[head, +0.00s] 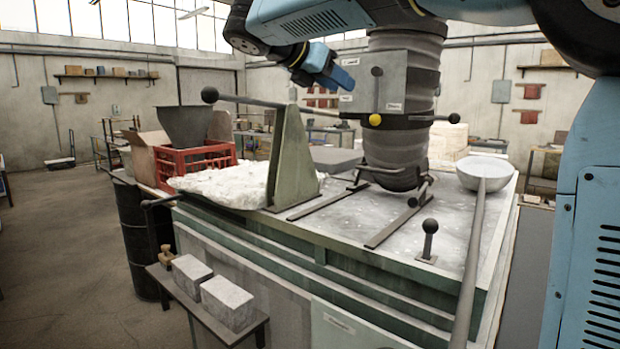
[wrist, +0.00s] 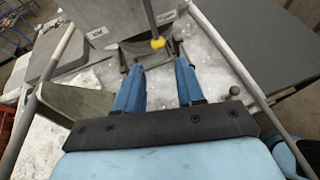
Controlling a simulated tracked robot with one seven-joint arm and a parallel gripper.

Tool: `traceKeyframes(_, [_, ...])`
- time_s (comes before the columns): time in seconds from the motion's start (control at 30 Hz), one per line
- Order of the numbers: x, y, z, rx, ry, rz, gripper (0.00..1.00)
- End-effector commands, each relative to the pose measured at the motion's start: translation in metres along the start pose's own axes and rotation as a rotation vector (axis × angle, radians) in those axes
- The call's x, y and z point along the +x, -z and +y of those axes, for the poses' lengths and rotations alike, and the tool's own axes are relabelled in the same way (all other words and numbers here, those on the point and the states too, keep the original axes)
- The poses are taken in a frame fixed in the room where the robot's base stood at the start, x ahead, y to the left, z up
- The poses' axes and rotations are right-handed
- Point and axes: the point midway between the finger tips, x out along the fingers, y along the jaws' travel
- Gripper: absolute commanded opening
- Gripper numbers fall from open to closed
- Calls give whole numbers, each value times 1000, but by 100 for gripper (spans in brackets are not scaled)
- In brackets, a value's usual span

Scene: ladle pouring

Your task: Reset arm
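My gripper (head: 338,78) hangs in the air left of the upright grey vessel (head: 405,65), above the bench. In the wrist view its two blue fingers (wrist: 157,66) stand apart with nothing between them, so it is open. A long bar with a black ball end (head: 210,95) runs past the green bracket (head: 292,165) towards the vessel. A yellow knob (head: 375,120) sits at the vessel's front; it also shows beyond my fingertips in the wrist view (wrist: 158,43). A ladle (head: 486,170) rests on the bench at the right, its long handle reaching towards the front.
The bench top (head: 350,245) carries a short black-knobbed lever (head: 430,228) and a white heap (head: 225,183). A red crate (head: 190,165) stands behind left, near a dark drum (head: 135,235). Two grey blocks (head: 228,302) lie on a low shelf. The floor at left is open.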

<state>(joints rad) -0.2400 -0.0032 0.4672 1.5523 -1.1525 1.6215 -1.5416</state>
Motion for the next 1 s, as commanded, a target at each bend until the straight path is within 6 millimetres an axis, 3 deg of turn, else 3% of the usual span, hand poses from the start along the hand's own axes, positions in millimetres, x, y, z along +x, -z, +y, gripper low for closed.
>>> traceKeyframes(0.17, [26, 24, -50, 217, 25, 108, 38])
traceKeyframes(0.5, [75, 104, -166, 865, 181, 401, 38])
traceKeyframes(0.8, [94, 189, -254, 1550, 435, 642, 38])
traceKeyframes(1.0, [97, 238, -292, 1976, 638, 769, 38])
